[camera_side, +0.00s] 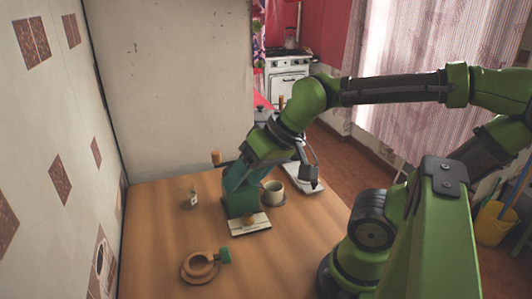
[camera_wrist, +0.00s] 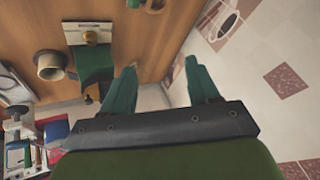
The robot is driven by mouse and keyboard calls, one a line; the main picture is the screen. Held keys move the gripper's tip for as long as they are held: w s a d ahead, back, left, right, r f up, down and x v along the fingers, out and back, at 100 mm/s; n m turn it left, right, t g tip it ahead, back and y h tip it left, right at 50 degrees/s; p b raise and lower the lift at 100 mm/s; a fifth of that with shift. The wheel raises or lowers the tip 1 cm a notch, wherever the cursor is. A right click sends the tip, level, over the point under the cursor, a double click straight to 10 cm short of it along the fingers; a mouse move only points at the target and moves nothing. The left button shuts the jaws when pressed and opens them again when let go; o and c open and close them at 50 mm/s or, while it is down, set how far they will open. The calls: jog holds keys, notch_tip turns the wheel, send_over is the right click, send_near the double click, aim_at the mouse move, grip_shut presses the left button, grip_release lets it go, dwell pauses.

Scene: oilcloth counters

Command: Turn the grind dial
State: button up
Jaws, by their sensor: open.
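A dark green block-shaped unit, which looks like the grinder (camera_side: 240,203), stands on a pale base plate on the wooden table. A round brass knob (camera_side: 249,221) sits on the plate at its front; I cannot tell whether this is the grind dial. The grinder (camera_wrist: 96,64) and brass knob (camera_wrist: 90,38) also show at the upper left of the wrist view. My gripper (camera_wrist: 160,90) is open, with two teal fingers spread and nothing between them, to the right of the grinder there. In the side view its fingers overlap the grinder's top, so contact is unclear.
The front-right tabletop (camera_side: 285,255) is clear.

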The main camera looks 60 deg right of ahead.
aim_at(248, 216)
jog(key=w+f+n+g, duration=0.1)
jog(key=n, duration=0.1)
jog(key=w+f+n+g+h, duration=0.1)
jog(key=f+n, duration=0.1)
jog(key=n, duration=0.1)
jog(key=w+d+f+n+g+h, duration=0.1)
jog(key=f+n+g, duration=0.1)
jog(key=n, duration=0.1)
jog(key=c, duration=0.3)
jog(key=w+d+f+n+h, duration=0.1)
jog(key=d+f+n, duration=0.2)
jog(key=f+n, duration=0.2)
jog(key=w+d+f+n+g+h, duration=0.1)
jog(key=d+f+n+h, duration=0.1)
jog(key=f+n, duration=0.3)
jog(key=w+d+f+n+h, duration=0.1)
jog(key=w+d+f+n, duration=0.1)
jog(key=d+f+n, duration=0.3)
jog(key=shift+f+g, duration=0.4)
jog(key=shift+f, duration=0.25)
